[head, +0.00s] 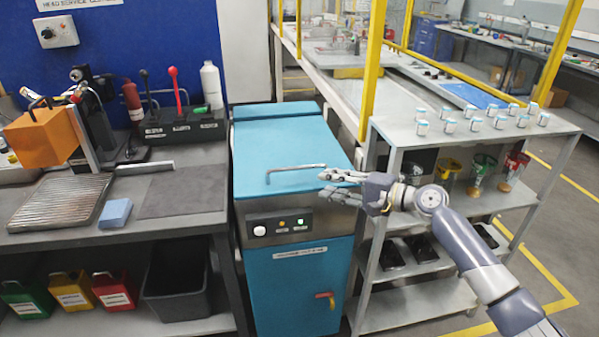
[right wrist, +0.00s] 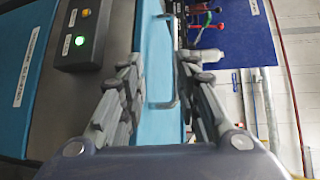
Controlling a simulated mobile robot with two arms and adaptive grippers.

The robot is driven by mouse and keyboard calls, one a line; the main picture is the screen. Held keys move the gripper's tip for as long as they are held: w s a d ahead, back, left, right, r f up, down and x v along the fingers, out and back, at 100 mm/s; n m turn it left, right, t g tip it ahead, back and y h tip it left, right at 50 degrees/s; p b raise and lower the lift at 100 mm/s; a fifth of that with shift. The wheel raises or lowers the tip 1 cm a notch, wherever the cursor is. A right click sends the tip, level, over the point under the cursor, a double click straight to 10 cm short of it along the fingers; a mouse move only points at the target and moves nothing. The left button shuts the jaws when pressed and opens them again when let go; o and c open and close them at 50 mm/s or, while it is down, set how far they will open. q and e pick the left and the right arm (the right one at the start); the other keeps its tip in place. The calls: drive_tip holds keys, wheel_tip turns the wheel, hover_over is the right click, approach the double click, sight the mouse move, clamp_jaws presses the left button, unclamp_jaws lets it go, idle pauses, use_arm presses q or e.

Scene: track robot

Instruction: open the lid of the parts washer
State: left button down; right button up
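The parts washer (head: 301,285) is a blue cabinet with a steel control panel. Its blue lid (head: 285,143) is closed, with a metal bar handle (head: 296,170) along the front. My right gripper (head: 325,185) is just right of the handle, with its fingers pointing left over the lid's front edge. In the right wrist view, my right gripper (right wrist: 163,95) has its fingers spread apart, with the handle (right wrist: 174,95) showing between them farther ahead. It does not visibly hold the handle. My left gripper is not in view.
A dark workbench (head: 190,192) stands left of the washer, with a blue sponge (head: 115,213) and a ribbed tray. A grey shelf rack (head: 480,135) with several small jars stands right of it. A yellow post (head: 373,70) rises near the lid's right rear.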

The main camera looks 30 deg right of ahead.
sight(302, 168)
drive_tip(key=shift+m+t, duration=0.3)
drive_tip(key=shift+m, duration=0.1)
drive_tip(key=x, duration=0.3)
drive_tip(key=r+x, duration=0.1)
drive_tip(key=x, duration=0.3)
drive_tip(key=d+x, duration=0.1)
drive_tip(key=x, duration=0.2)
drive_tip(key=shift+w+a+r+b, duration=0.1)
drive_tip(key=shift+w+r+b, duration=0.1)
drive_tip(key=shift+w, duration=0.15)
drive_tip(key=shift+w+a+r+b, duration=0.1)
drive_tip(key=shift+w+b, duration=0.1)
drive_tip(key=shift+w, duration=0.15)
clamp_jaws()
